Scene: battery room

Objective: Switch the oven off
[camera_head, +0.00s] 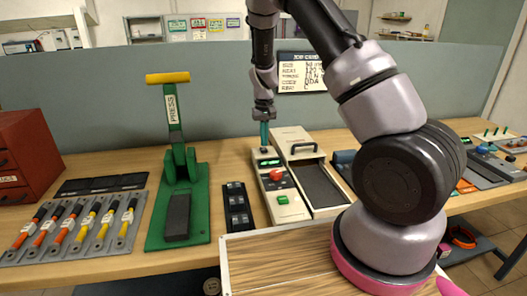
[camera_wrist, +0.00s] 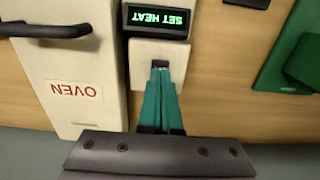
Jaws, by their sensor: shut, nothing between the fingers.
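The oven (camera_head: 292,136) is a cream box with a dark handle on the table, and it also shows in the wrist view (camera_wrist: 60,65) with an upside-down OVEN label. To its left stands a narrow cream control box (camera_head: 292,212) with a red knob (camera_head: 276,177), a green button (camera_head: 282,199) and a lit green display (camera_head: 268,163). The display reads SET HEAT in the wrist view (camera_wrist: 158,19). My gripper (camera_head: 264,143), with teal fingers, is shut and empty over the box's far end, beyond the display.
A green press (camera_head: 155,220) with a yellow handle stands to the left. A black switch strip (camera_head: 238,208) lies between it and the control box. A grey rack of coloured cylinders (camera_head: 75,230) and a red cabinet (camera_head: 30,150) are further left. A grey partition runs behind the table.

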